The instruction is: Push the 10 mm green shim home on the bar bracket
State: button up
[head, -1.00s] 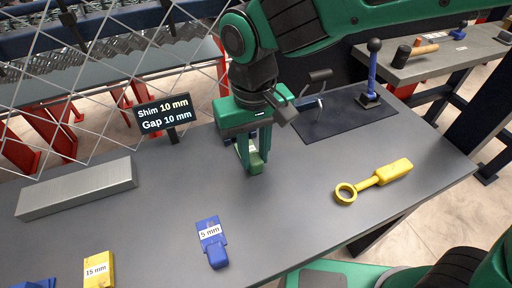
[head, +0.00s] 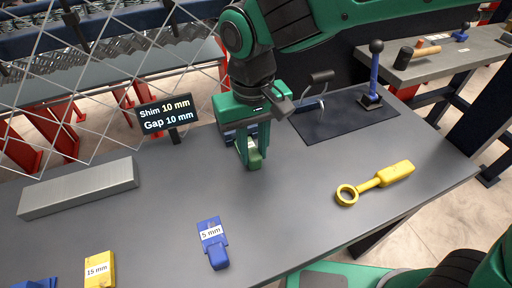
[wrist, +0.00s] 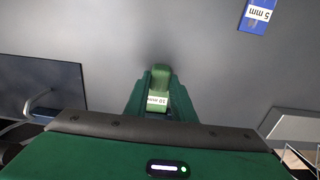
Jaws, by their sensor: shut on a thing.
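The green shim (head: 254,158) is held between the fingers of my gripper (head: 250,160), low over or at the grey bench top, near its back edge. My gripper is shut on it. In the wrist view the shim (wrist: 161,78) sticks out between the fingertips (wrist: 161,95), and its white 10 mm label reads upside down. A dark blue part (head: 228,136) shows behind my gripper; it may be the bar bracket, but it is mostly hidden. I cannot tell whether the shim touches it.
A sign (head: 166,114) reads Shim 10 mm, Gap 10 mm. A blue 5 mm shim (head: 213,241) and a yellow 15 mm shim (head: 99,270) lie in front. A metal bar (head: 80,188) lies left, a yellow ring tool (head: 375,183) right. The bench between is clear.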

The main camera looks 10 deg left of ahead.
jog(key=shift+w+a, duration=0.35)
jog(key=shift+w, duration=0.25)
jog(key=shift+w+a, duration=0.3)
jog(key=shift+w, duration=0.25)
jog(key=o, duration=1.1)
jog(key=shift+o, duration=0.2)
jog(key=shift+r, duration=0.15)
notch_tip(320, 180, up, 10)
jog(key=shift+r, duration=0.25)
jog(key=shift+w, duration=0.15)
